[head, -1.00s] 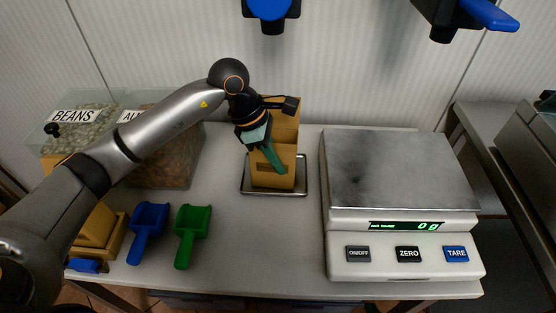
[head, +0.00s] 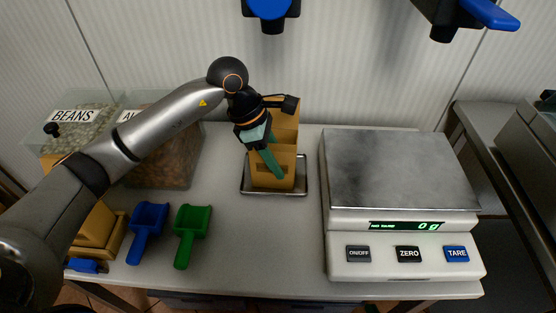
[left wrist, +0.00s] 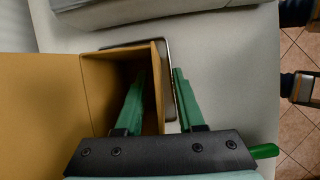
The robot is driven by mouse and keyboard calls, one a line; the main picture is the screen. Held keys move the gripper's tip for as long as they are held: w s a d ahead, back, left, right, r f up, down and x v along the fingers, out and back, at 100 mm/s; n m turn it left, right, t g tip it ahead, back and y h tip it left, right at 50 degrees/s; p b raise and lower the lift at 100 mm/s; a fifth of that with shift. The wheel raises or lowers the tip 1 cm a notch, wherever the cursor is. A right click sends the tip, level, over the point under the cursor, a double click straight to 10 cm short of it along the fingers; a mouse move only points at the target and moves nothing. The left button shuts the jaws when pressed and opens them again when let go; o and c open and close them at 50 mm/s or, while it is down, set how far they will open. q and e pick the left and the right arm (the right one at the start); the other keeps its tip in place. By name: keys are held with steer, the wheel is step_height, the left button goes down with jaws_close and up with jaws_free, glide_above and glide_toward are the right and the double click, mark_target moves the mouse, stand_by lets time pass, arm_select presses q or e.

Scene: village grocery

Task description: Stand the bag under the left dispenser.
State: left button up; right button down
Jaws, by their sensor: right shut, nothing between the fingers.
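The tan paper bag (head: 272,172) stands upright, mouth open, on a small metal tray (head: 301,183). In the left wrist view the green fingers (left wrist: 160,75) stand apart. One is inside the bag (left wrist: 62,95) and one outside, with the wall between them and gaps visible. My right gripper is out of view.
A scale (head: 400,180) reading 0 g stands right of the tray. Bins of beans (head: 85,125) and nuts (head: 165,160) are at the left. A blue scoop (head: 147,225) and a green scoop (head: 192,225) lie in front. A second dispenser (head: 450,18) hangs upper right.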

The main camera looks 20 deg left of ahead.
arm_select(q)
steer(key=v, duration=1.2)
steer(key=shift+p, duration=0.3)
steer(key=shift+r, duration=0.1)
